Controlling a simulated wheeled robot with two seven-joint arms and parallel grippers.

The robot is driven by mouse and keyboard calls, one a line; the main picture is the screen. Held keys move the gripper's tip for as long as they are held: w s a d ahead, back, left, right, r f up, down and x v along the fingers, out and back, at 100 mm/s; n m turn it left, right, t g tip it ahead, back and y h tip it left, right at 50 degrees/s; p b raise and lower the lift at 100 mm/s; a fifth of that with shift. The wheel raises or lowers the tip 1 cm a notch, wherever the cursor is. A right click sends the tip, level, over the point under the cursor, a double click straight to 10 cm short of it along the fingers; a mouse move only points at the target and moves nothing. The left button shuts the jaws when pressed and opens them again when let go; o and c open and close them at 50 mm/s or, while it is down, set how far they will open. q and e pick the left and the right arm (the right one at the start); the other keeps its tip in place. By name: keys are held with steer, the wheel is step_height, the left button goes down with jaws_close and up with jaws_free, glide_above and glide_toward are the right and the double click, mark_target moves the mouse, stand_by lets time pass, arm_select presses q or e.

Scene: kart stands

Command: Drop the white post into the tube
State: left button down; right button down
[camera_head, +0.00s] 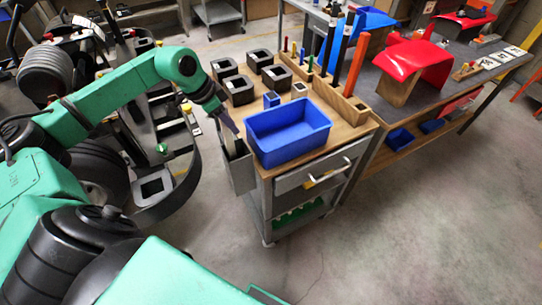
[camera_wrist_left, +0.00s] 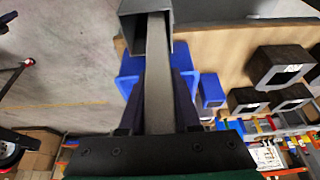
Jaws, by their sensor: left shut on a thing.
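The white post (camera_wrist_left: 158,95), which looks greyish in the left wrist view, is between the fingers of my left gripper (camera_wrist_left: 158,75). In the head view my left gripper (camera_head: 232,130) points down over the grey square tube (camera_head: 241,176) at the cart's left side. In the wrist view the post's far end overlaps the open mouth of the tube (camera_wrist_left: 130,30) and looks to be inside it. How deep it reaches is hidden. My right gripper is out of view.
A blue bin (camera_head: 288,134) stands on the wooden cart top (camera_head: 345,128) right beside the tube. Several black square blocks (camera_head: 239,88) and a rack of coloured posts (camera_head: 340,98) are behind it. A workbench with a red panel (camera_head: 415,60) is at the right. Floor in front is clear.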

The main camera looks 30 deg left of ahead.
arm_select(q)
steer(key=shift+r, duration=0.1)
steer(key=c, duration=0.5)
jaws_free()
steer(key=shift+s, duration=0.1)
steer(key=shift+c, duration=0.2)
steer(key=b+v, duration=0.3)
steer(key=v, duration=1.1)
steer(key=shift+r, duration=0.25)
steer(key=shift+s, duration=0.1)
